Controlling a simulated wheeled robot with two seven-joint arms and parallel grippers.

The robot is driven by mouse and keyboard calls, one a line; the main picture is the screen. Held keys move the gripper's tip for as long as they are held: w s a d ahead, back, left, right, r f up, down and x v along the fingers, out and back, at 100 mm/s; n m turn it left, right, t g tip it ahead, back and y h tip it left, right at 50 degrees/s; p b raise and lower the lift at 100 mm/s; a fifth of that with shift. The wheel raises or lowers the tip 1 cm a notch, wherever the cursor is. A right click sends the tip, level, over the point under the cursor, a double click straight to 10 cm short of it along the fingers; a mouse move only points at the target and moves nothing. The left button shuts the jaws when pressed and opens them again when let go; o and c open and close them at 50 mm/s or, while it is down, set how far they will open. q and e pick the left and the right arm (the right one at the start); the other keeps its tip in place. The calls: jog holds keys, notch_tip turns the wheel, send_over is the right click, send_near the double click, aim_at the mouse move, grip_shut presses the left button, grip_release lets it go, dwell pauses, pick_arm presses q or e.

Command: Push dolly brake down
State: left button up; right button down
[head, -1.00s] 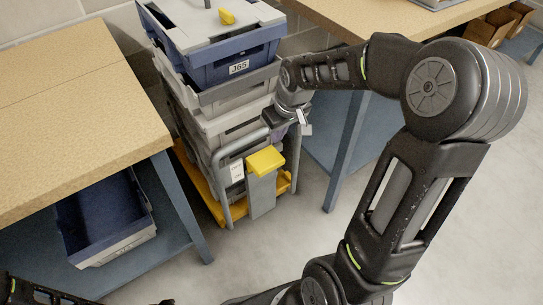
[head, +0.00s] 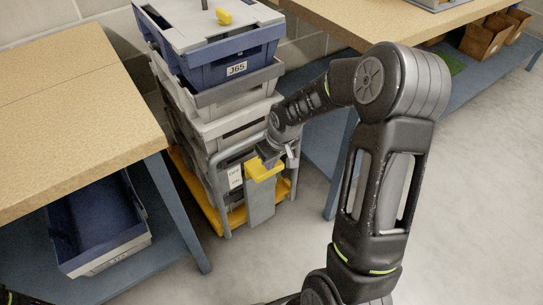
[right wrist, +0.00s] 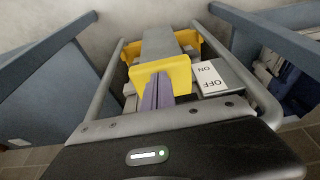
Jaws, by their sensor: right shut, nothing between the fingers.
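The dolly (head: 212,217) has a yellow base and a grey tube handle, and carries a stack of crates. Its brake pedal (head: 264,172) is a yellow cap on top of a grey post (head: 261,203); it also shows in the right wrist view (right wrist: 178,68). An ON/OFF label (right wrist: 210,78) sits beside the pedal. My right gripper (head: 270,161) is shut and empty, with its fingertips right over the pedal. In the right wrist view the purple-grey fingers (right wrist: 157,93) overlap the pedal; I cannot tell whether they touch it. My left gripper is out of view.
A blue crate (head: 232,60) marked J65 tops the stack. A wooden bench (head: 60,110) stands at left, with a blue bin (head: 100,225) on its lower shelf. Another bench (head: 335,18) is behind at right. The floor (head: 465,200) at right is clear.

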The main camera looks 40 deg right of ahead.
aim_at(271, 172)
jog(key=shift+f, duration=0.25)
